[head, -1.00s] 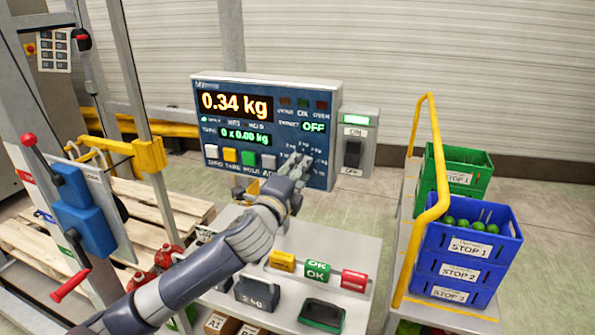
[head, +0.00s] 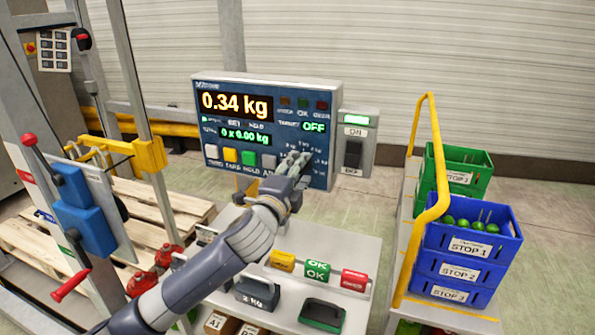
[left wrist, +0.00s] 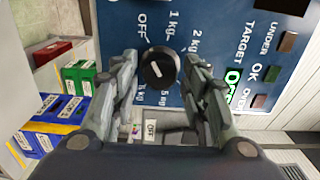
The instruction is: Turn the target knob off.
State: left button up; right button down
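The black target knob (left wrist: 160,68) with a white pointer mark sits on the blue scale panel (head: 212,92). The labels OFF, 1 kg, 2 kg and 5 kg are printed around it. In the left wrist view the knob lies between the two spread fingertips of my left gripper (left wrist: 160,60), with small gaps at its sides; contact is not clear. In the head view my left gripper (head: 295,165) is at the panel's lower right and hides the knob. The green TARGET readout (head: 314,127) shows OFF. My right gripper is not in view.
A rocker switch box (head: 356,145) stands right of the panel. Below are a grey table (head: 335,250), a 2 kg weight (head: 257,293) and coloured blocks (head: 317,270). Blue crates (head: 468,250) and a yellow rail (head: 438,170) stand to the right.

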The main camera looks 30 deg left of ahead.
pick_arm(q)
jog(key=v, duration=0.7)
jog(key=shift+s, duration=0.2)
dwell(0.6)
